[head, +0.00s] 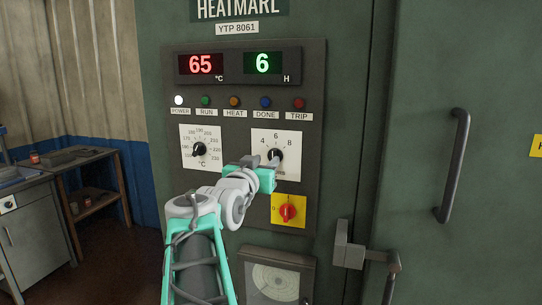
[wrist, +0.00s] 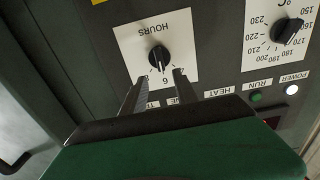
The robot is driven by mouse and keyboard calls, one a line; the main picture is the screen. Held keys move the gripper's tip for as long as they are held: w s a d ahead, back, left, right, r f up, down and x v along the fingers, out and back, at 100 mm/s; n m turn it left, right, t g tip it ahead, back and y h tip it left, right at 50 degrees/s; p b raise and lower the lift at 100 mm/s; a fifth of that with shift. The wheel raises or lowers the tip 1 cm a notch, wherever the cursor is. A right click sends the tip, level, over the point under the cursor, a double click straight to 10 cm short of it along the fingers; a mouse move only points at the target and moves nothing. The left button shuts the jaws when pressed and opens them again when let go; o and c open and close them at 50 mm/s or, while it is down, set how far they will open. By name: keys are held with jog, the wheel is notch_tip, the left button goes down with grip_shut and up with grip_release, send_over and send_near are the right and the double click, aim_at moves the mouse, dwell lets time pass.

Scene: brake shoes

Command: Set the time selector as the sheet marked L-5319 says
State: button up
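The time selector is a black knob (head: 275,156) on a white dial plate with 4, 6 and 8 showing in the head view. In the wrist view the knob (wrist: 158,57) appears upside down on the plate marked HOURS; its pointer line faces the 6. The green display (head: 263,62) above reads 6 H. My gripper (head: 270,161) is in front of the dial. Its two dark fingers (wrist: 160,77) are apart, with tips just short of the knob and nothing between them. No sheet marked L-5319 shows in these frames.
The temperature knob (head: 199,149) is left of the time dial, under a red display (head: 201,64) reading 65 °C. A red switch on a yellow plate (head: 288,211) is just below. Indicator lamps line the panel above. A door handle (head: 452,165) is at right.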

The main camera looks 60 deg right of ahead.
aim_at(273, 155)
jog(key=d, duration=0.2)
jog(key=d+p, duration=0.1)
jog(key=d, duration=0.1)
jog(key=w+d, duration=0.1)
jog(key=d, duration=0.1)
jog(key=shift+f+p, duration=0.1)
jog(key=shift+p, duration=0.25)
jog(key=shift+c, duration=0.4)
grip_shut()
